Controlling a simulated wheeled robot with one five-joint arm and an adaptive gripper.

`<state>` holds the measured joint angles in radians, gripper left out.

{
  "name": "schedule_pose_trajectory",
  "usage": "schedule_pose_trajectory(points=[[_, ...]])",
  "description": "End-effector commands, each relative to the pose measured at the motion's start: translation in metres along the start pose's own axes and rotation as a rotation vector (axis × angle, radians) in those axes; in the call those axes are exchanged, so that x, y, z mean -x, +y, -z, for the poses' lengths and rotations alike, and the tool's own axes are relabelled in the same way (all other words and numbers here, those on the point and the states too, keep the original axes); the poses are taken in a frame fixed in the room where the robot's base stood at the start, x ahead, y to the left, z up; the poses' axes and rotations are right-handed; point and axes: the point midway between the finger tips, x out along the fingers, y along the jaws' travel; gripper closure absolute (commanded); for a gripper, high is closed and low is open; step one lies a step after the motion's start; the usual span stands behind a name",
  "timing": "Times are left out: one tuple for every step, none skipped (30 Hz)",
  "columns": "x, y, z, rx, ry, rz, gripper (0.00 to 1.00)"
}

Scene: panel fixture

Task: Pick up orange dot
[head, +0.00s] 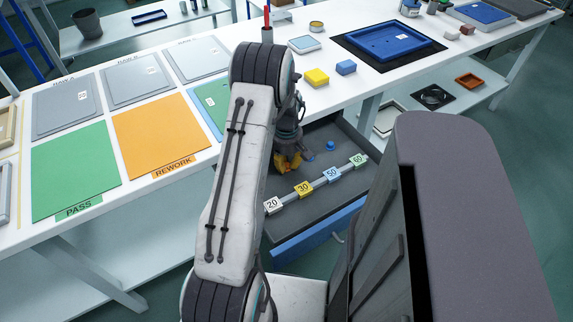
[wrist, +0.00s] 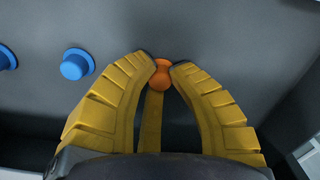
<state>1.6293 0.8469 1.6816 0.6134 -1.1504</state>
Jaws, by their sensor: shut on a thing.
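The orange dot (wrist: 161,74) is a small round orange knob between my gripper's fingertips in the wrist view. My gripper (wrist: 162,68) has yellow ribbed fingers, and they are shut on the orange dot. In the head view my gripper (head: 289,163) is low inside the open drawer, partly covered by my arm, and the orange dot is hard to make out there. In the wrist view the grey drawer floor lies behind the dot; I cannot tell whether the dot touches it.
A blue knob (wrist: 76,64) stands right of another blue knob (wrist: 6,58). The grey drawer (head: 290,228) has a blue front, and a bar with numbered tags (head: 332,175) crosses it. The white table (head: 150,180) above holds green and orange mats, yellow and blue blocks, and a blue tray (head: 388,42).

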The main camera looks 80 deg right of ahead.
Motion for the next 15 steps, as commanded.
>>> schedule_pose_trajectory(points=[[0.003,0.0,0.0,0.0,0.001,-0.002,0.92],[0.004,0.001,0.0,0.0,0.001,-0.002,0.92],[0.007,0.001,0.0,0.0,0.001,-0.003,0.92],[0.009,0.001,0.0,0.0,0.001,-0.003,0.92],[0.012,0.001,0.0,0.0,0.001,-0.003,0.92],[0.016,0.001,0.0,0.0,0.001,-0.003,0.92],[0.019,0.001,0.0,0.0,0.001,-0.003,0.92],[0.024,0.001,0.001,0.0,0.002,-0.004,0.92],[0.03,0.001,0.001,0.0,0.002,-0.004,0.92],[0.034,0.001,0.001,0.0,0.002,-0.004,0.92],[0.039,0.001,0.001,0.0,0.002,-0.005,0.92],[0.044,-0.001,-0.003,-0.001,0.001,-0.003,0.92],[0.045,-0.005,-0.007,-0.003,0.0,0.0,0.92],[0.048,-0.008,-0.011,-0.003,0.001,-0.001,0.92],[0.052,-0.012,-0.016,-0.002,0.001,-0.001,0.92]])
